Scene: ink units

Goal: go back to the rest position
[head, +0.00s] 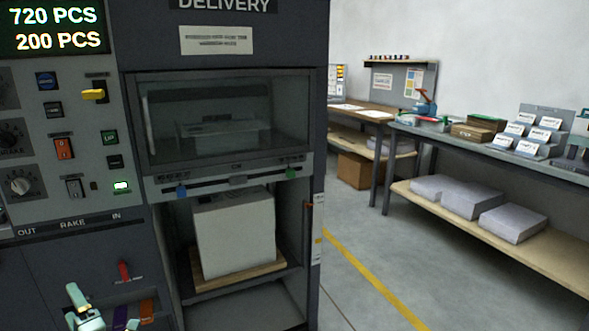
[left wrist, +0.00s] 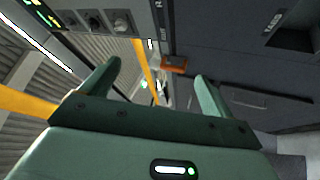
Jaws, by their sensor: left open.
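My left gripper (head: 84,307) shows at the lower left of the head view, in front of the dark lower part of the machine. In the left wrist view its two pale green fingers (left wrist: 155,80) stand wide apart with nothing between them. My right gripper is in neither view.
The machine's delivery bay (head: 230,125) has a glass window; a white block (head: 235,236) sits on a wooden board below it. A control panel (head: 60,130) with knobs and switches is at left. Benches (head: 480,148) with boxes stand at right. Floor with a yellow line (head: 375,278) is clear.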

